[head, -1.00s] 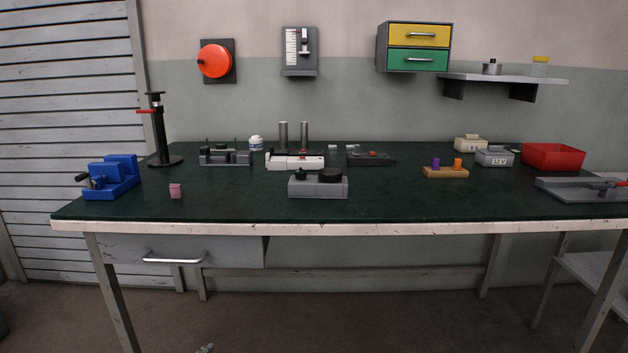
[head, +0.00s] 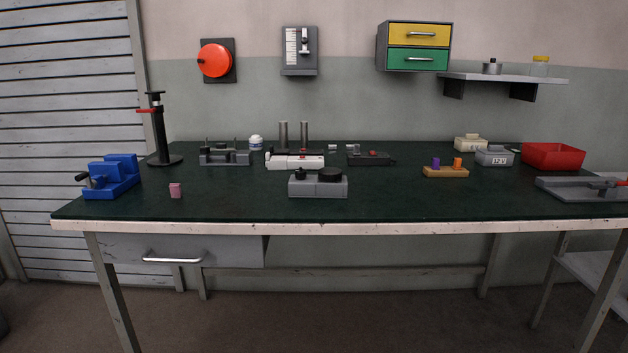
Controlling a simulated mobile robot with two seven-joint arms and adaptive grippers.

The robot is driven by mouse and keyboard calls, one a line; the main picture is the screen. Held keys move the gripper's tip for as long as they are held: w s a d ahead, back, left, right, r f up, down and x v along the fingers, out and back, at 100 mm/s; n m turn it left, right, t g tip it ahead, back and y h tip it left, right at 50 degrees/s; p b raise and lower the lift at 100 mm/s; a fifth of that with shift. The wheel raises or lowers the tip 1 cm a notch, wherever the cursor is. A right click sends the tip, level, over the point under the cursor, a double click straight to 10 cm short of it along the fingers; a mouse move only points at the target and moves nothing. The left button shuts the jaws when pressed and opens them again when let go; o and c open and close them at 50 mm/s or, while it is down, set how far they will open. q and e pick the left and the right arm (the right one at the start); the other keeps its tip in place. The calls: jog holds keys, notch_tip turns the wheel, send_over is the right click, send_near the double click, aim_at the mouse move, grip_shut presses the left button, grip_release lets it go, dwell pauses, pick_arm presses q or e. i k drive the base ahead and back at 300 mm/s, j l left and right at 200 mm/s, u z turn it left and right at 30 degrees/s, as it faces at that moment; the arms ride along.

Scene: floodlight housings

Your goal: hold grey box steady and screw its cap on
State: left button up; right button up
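A small grey box (head: 495,157) with dark lettering on its front sits at the right rear of the green-topped workbench. Its top is too small to tell whether a cap is on it. Another grey block (head: 318,187) stands at the front centre, with a small black knob (head: 301,173) and a wide black disc (head: 330,174) on top. I cannot tell from this view which of the two is the task's box, and I see no loose cap that I can name for sure. Neither of my grippers is in view.
A cream box (head: 470,144), a red bin (head: 552,156) and a wooden block with pegs (head: 445,172) stand nearby. A blue vise (head: 112,178), black stand (head: 158,130) and pink piece (head: 175,191) are at left. The bench's front strip (head: 400,208) is clear.

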aim_at(310, 187)
jog(key=l+u, duration=0.2)
jog(key=l, duration=0.25)
jog(key=k+l+u, duration=0.2)
jog(key=l, duration=0.2)
jog(key=l+u, duration=0.2)
jog(key=l, duration=0.25)
